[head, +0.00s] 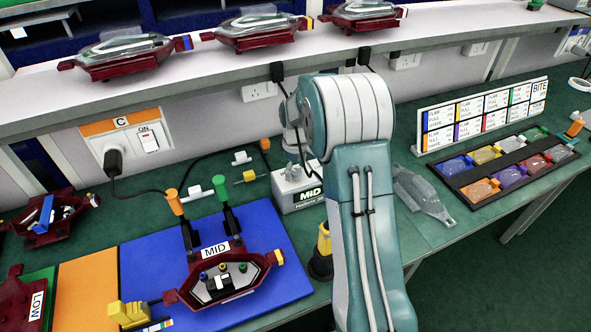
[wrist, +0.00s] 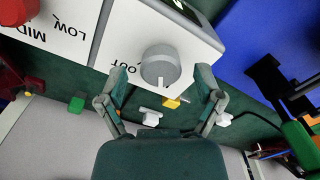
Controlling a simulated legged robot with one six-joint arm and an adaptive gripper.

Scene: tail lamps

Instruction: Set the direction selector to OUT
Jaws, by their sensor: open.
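In the wrist view the selector is a round grey knob (wrist: 160,65) on a white box (wrist: 130,35). A short mark on the knob faces the lower edge of the picture. The label OUT, seen upside down, is printed left of the knob. My gripper (wrist: 161,78) is open, with one finger on each side of the knob.
A blue mat (head: 135,262) with a red lamp holder (head: 222,285) lies left of the box. A clear lamp cover (head: 424,194) and a tray of coloured lenses (head: 465,203) lie to the right. Small connectors (head: 241,158) lie behind the mat, below a shelf (head: 200,76).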

